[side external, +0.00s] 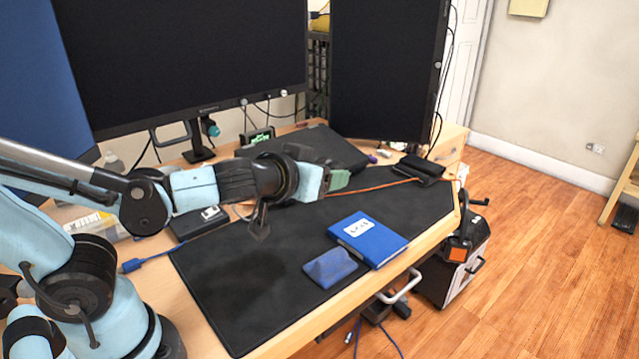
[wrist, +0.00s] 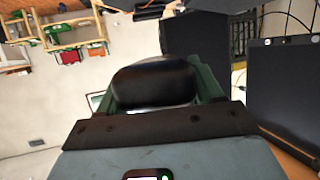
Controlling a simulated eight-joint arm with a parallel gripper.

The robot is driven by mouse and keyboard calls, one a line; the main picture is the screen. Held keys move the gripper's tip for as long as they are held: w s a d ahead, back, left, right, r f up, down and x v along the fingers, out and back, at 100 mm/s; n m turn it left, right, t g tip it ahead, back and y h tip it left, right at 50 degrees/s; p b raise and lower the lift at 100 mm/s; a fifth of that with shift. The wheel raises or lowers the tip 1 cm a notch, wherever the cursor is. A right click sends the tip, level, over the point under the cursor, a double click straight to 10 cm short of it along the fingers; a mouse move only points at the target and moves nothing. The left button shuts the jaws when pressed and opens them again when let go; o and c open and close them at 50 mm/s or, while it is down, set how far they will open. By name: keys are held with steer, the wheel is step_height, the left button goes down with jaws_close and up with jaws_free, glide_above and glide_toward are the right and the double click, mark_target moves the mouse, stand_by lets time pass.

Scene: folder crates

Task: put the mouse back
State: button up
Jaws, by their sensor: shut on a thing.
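The black, rounded mouse (wrist: 153,84) fills the space between the green fingers of my gripper (wrist: 158,78) in the wrist view. My gripper is shut on it. In the side external view my gripper (side external: 338,180) is above the black desk mat (side external: 225,295), in front of the monitors. I cannot make out the mouse in that view; the fingers and arm seem to hide it.
A blue book (side external: 384,243) with a white label and a blue pouch (side external: 330,268) lie on the mat's front part. Monitors (side external: 190,60) stand behind. An orange cable (side external: 375,187) runs across the mat's back. The mat's front left is clear.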

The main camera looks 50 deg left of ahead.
steer(key=shift+m+h, duration=0.5)
steer(key=shift+h, duration=0.1)
steer(key=shift+d+r+m+t+h, duration=0.15)
steer(key=shift+r+m+t+h, duration=0.15)
steer(key=shift+r+m+h, duration=0.4)
steer(key=shift+w+a+r+m+h, duration=0.1)
steer(key=shift+a+r+m+h, duration=0.1)
steer(key=shift+r+m+h, duration=0.3)
steer(key=shift+a+r, duration=0.15)
steer(key=shift+r, duration=0.4)
steer(key=s+f, duration=0.1)
steer(key=f, duration=0.1)
steer(key=s+f, duration=0.2)
steer(key=shift+s+f, duration=0.1)
steer(key=shift+s, duration=0.15)
steer(key=shift+w, duration=0.1)
